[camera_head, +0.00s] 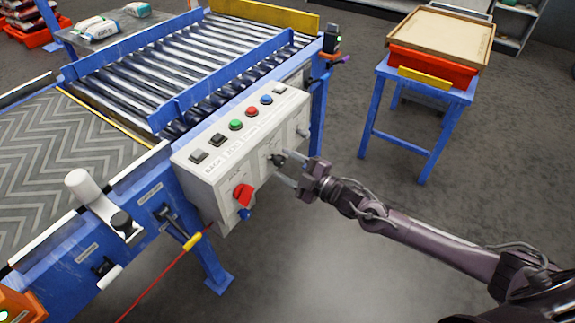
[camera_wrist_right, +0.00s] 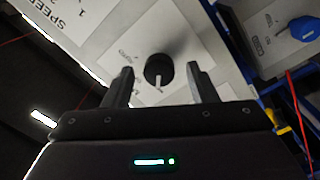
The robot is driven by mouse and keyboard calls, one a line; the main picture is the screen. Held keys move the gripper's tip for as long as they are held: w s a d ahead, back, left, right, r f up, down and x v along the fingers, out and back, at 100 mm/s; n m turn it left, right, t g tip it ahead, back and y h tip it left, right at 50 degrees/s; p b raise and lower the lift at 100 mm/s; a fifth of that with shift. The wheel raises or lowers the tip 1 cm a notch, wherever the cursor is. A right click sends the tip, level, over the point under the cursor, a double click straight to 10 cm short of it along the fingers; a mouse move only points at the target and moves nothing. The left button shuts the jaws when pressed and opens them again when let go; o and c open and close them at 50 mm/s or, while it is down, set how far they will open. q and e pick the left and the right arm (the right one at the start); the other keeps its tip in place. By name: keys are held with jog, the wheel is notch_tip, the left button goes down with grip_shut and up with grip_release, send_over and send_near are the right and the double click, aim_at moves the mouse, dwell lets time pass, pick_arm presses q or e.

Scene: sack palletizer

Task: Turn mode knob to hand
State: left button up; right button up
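The control box (camera_head: 225,172) is a light-coloured panel on the side of the blue conveyor frame. A black round knob (camera_head: 277,159) sits on its front; I take it for the mode knob. In the right wrist view the knob (camera_wrist_right: 158,69) has a white pointer mark toward the bottom of the picture; the small labels beside it are too blurred to read. My right gripper (camera_head: 284,167) is open, its fingers on either side of the knob with visible gaps, so it does not grip it. My left gripper is not in view.
A red rotary switch (camera_head: 243,194) is on the same panel, with a blue knob (camera_head: 244,214) below it. Push buttons, including a green one (camera_head: 236,125), line the box's top. A blue stand (camera_head: 424,112) with a red crate stands right. Floor between is clear.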

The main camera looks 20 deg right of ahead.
jog(key=shift+d, duration=0.1)
jog(key=v, duration=0.7)
jog(key=shift+s, duration=0.3)
jog(key=shift+d, duration=0.15)
